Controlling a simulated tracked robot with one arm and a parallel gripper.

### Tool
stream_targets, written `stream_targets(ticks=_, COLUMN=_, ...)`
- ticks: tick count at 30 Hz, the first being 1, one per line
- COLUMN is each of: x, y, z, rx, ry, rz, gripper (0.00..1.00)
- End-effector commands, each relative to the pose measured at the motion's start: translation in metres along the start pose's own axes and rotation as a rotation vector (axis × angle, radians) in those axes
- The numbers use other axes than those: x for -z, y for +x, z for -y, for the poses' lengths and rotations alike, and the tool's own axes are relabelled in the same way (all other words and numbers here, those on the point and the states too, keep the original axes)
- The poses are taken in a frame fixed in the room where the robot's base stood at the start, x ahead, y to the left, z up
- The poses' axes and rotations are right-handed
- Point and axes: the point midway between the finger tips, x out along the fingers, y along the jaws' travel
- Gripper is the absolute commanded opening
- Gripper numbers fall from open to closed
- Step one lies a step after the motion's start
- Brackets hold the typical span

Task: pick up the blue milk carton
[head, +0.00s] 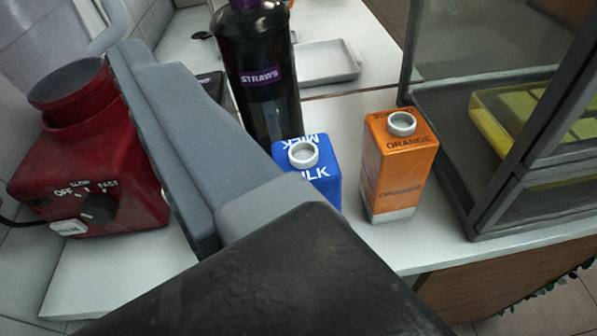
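The blue milk carton (329,187) stands upright on the white counter near the middle of the view. It has a round white cap on top and white "MILK" lettering. My arm hides its lower left part. The grey end of my arm with my gripper (175,145) stretches across the view to the upper left, in front of the carton as seen from the camera. I cannot make out separate fingertips, so whether it is open or shut does not show. No held thing is visible.
An orange carton (398,160) stands just right of the milk. A dark straws bottle (258,70) stands behind it. A red blender base (95,165) is at left. A glass-sided case (465,215) with a yellow tray (510,125) bounds the right. A white tray (325,65) lies behind.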

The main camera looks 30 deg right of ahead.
Motion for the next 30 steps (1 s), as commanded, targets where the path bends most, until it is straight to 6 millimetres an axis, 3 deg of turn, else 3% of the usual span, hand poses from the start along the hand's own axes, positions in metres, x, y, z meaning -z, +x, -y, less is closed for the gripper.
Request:
stream_targets(ticks=1, x=-0.042, y=0.006, z=-0.014, rx=-0.039, ry=0.006, rz=0.000, gripper=0.84)
stream_targets(ticks=3, x=-0.083, y=0.009, z=-0.034, rx=-0.105, ry=0.002, rz=-0.012, gripper=0.84)
stream_targets(ticks=9, x=-0.181, y=0.001, z=-0.088, rx=-0.303, ry=-0.051, rz=-0.027, gripper=0.84)
stream_targets(ticks=12, x=-0.214, y=-0.009, z=-0.106, rx=-0.379, ry=-0.091, rz=-0.024, gripper=0.84)
stream_targets(ticks=18, x=-0.241, y=-0.020, z=-0.124, rx=-0.453, ry=-0.136, rz=-0.018, gripper=0.84)
stream_targets(ticks=30, x=-0.237, y=0.008, z=-0.139, rx=-0.461, ry=-0.141, rz=-0.014, gripper=0.84)
